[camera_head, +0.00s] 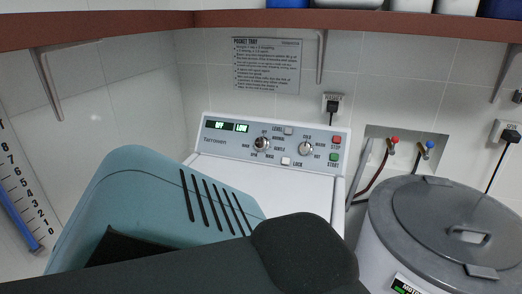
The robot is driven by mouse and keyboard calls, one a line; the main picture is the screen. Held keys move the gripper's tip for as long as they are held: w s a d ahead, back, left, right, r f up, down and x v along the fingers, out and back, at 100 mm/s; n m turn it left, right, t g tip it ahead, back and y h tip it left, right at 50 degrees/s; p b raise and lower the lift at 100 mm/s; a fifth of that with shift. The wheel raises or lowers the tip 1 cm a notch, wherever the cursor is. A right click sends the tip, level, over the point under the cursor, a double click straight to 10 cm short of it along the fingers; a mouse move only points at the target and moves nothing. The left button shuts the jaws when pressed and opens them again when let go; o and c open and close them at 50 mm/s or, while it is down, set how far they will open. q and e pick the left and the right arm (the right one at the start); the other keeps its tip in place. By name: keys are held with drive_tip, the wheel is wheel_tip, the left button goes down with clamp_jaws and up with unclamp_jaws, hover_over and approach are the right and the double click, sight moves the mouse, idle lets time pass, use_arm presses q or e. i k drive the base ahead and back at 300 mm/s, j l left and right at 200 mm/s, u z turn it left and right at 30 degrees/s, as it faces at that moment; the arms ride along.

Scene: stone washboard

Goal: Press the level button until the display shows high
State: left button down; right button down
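The white washing machine (275,179) has a tilted control panel (230,146) at the back. Its green display (242,128) reads "LOW", and a second green display (219,125) to its left reads "OFF". The level button (289,130) is a small pale square to the right of the "LEVEL" label and above the two round knobs. Nothing touches it. Neither of my grippers is in view. A dark arm link, which looks like mine, crosses the bottom of the view and covers the machine's lower front.
A slotted teal basket (140,190) stands at the left in front of the machine. A grey-lidded round tub (440,220) stands at the right. Red stop (336,140) and green start (333,157) buttons are on the panel's right end. A brown shelf (250,18) runs overhead.

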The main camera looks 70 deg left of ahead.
sight(288, 130)
drive_tip(key=u, duration=2.45)
